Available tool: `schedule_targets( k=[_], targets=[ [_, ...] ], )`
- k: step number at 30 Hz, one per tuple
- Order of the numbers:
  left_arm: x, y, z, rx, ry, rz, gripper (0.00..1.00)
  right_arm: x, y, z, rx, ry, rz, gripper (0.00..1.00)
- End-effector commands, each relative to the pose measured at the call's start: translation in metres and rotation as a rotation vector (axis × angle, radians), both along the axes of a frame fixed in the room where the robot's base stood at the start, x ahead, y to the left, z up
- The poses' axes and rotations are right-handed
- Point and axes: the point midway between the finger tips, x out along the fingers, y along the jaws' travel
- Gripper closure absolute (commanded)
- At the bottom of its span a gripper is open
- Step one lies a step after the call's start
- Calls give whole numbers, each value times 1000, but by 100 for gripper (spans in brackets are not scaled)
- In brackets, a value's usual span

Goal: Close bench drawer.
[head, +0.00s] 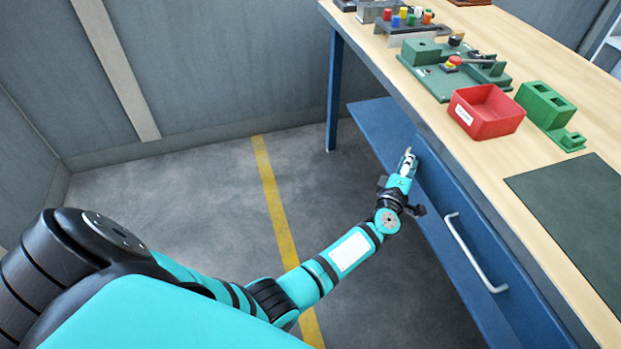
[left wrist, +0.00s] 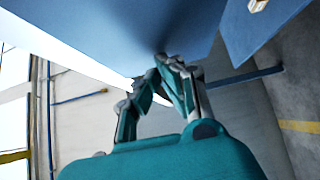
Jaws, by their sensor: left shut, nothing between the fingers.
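The bench drawer's blue front (head: 448,200) shows under the wooden bench top, with a pale bar handle (head: 475,255) on it. No drawer interior shows in the head view, and I cannot tell whether the front sits flush. My left gripper (head: 408,157) is shut and empty, beside the blue front near its far end, away from the handle. In the left wrist view the closed fingertips (left wrist: 165,62) are at a blue panel (left wrist: 110,22), touching or very close to it. My right gripper is not in view.
A blue lower shelf (head: 378,122) runs below the drawer. On the bench top (head: 500,168) are a red bin (head: 485,112), a green block (head: 546,106), a green fixture (head: 432,79) and a dark mat (head: 580,215). The floor left of the bench is clear.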

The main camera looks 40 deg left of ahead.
Motion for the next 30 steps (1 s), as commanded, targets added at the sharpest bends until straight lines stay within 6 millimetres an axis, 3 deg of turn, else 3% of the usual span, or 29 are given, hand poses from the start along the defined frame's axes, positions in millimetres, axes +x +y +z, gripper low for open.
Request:
schedule_targets(
  k=[9,30],
  targets=[
    [15,-11,0,0,-1,0,100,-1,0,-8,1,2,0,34],
    [15,-10,3,-1,-4,-2,100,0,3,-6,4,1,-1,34]
  ],
)
